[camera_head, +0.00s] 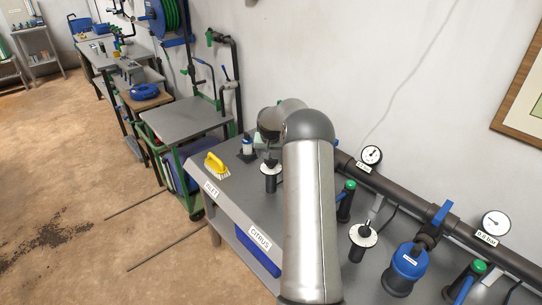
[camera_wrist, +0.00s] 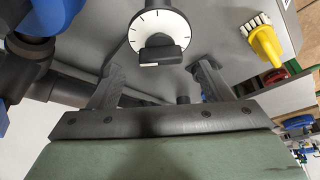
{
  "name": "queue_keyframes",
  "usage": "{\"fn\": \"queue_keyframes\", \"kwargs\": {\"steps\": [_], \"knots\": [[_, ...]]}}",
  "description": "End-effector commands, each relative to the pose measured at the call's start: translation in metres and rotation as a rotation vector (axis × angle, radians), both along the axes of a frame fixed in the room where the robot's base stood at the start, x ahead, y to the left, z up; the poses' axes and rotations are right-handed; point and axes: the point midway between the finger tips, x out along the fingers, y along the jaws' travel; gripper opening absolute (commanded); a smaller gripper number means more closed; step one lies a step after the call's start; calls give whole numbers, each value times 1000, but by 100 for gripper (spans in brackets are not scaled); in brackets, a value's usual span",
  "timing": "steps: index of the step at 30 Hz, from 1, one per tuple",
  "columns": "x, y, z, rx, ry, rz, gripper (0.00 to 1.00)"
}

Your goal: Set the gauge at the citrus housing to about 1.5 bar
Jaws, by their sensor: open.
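In the wrist view a white round dial with black tick marks (camera_wrist: 172,22) carries a black knob (camera_wrist: 160,50) with a pale mark. My gripper (camera_wrist: 158,68) is open, its two fingers apart on either side below the knob, not visibly touching it. In the head view this appears to be the dial (camera_head: 270,165) beside my arm; my gripper is mostly hidden there. A round gauge (camera_head: 371,155) sits on the pipe behind; its needle and tag are too small to read. A CITRUS label (camera_head: 260,238) is on the bench's front edge.
A yellow brush (camera_head: 216,165) lies near the INLET label (camera_head: 212,189). A dark pipe (camera_head: 400,195) runs along the wall. Green-topped valves stand before it.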

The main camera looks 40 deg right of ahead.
Motion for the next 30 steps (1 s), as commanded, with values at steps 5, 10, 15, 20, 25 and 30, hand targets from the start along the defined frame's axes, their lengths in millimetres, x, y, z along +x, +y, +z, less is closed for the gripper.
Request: {"fn": "queue_keyframes", "kwargs": {"steps": [5, 10, 15, 20, 25, 30], "knots": [[8, -6, -24, 1, 0, 1, 73], [12, -9, -35, 1, -1, 0, 73], [12, -9, -37, 1, -1, 0, 73], [12, -9, -37, 1, -1, 0, 62], [12, -9, -36, 1, -1, 0, 28], [11, -9, -37, 0, 0, 9, 28]]}}
